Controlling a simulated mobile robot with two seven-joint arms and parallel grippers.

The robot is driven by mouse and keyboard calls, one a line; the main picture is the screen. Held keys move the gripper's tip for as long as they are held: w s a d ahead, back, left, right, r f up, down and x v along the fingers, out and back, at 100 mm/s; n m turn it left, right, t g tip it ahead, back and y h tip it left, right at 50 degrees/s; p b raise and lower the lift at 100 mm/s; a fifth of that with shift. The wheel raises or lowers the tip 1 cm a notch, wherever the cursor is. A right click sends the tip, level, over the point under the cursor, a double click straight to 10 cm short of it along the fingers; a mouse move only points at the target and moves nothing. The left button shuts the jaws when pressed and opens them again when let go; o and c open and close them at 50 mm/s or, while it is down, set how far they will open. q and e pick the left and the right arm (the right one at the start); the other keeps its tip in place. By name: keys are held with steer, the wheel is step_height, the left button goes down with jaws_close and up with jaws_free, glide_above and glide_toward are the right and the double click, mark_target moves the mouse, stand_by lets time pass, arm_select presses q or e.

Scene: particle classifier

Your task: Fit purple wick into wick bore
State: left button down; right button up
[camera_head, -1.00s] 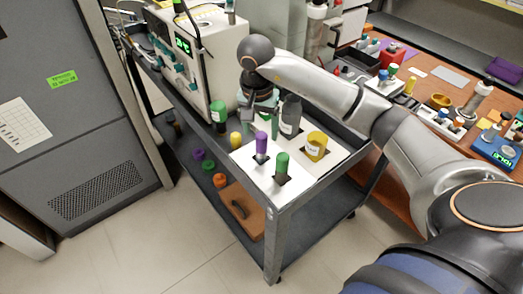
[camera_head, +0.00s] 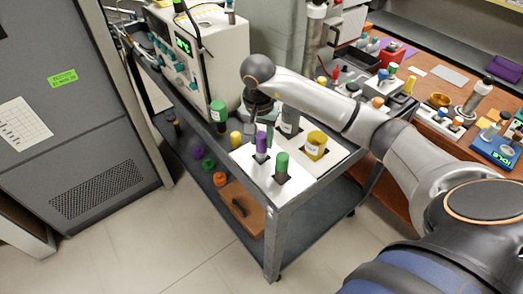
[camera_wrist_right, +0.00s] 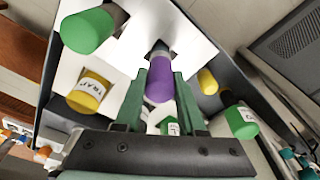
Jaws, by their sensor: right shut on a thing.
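The purple wick (camera_head: 261,143) stands about upright over a dark square opening in the white panel (camera_head: 247,160) on the cart top. In the right wrist view the purple wick (camera_wrist_right: 160,82) sits between the fingers, its grey far end at a dark opening (camera_wrist_right: 158,45), which I take for the wick bore. I cannot tell how deep the end sits. My right gripper (camera_head: 265,130) is shut on the purple wick; its green fingers (camera_wrist_right: 162,88) flank it in the wrist view. My left gripper is not in view.
A green-capped piece (camera_head: 282,163), a yellow labelled jar (camera_head: 316,145), a grey bottle (camera_head: 290,120), a yellow piece (camera_head: 236,139) and a green-capped bottle (camera_head: 218,112) stand close around. A white instrument (camera_head: 205,55) stands behind left.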

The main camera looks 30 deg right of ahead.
jaws_close()
stand_by(0.8)
